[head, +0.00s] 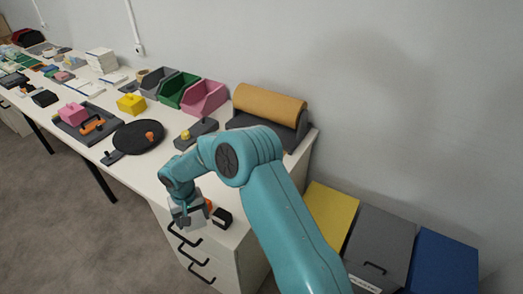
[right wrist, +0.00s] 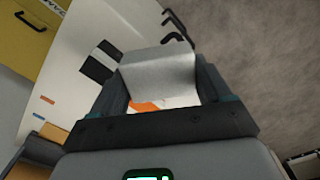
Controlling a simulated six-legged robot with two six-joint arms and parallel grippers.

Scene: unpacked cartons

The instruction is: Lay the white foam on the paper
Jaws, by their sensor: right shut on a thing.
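My right gripper (head: 188,213) is over the near end of the white worktop, close to its front edge. In the right wrist view its jaws (right wrist: 160,95) are shut on a pale grey-white block, the white foam (right wrist: 160,72). A brown roll that looks like paper (head: 269,102) lies on a dark holder at the back of the worktop, beyond my right arm. I cannot make out a flat sheet of paper. My left gripper is not in view.
A small black box (head: 222,218) and an orange thing (head: 208,204) are close beside the gripper. A black round plate (head: 139,137) and pink, green and grey bins stand farther left. Drawers with black handles (head: 202,272) are below. Yellow, grey and blue bins stand at right.

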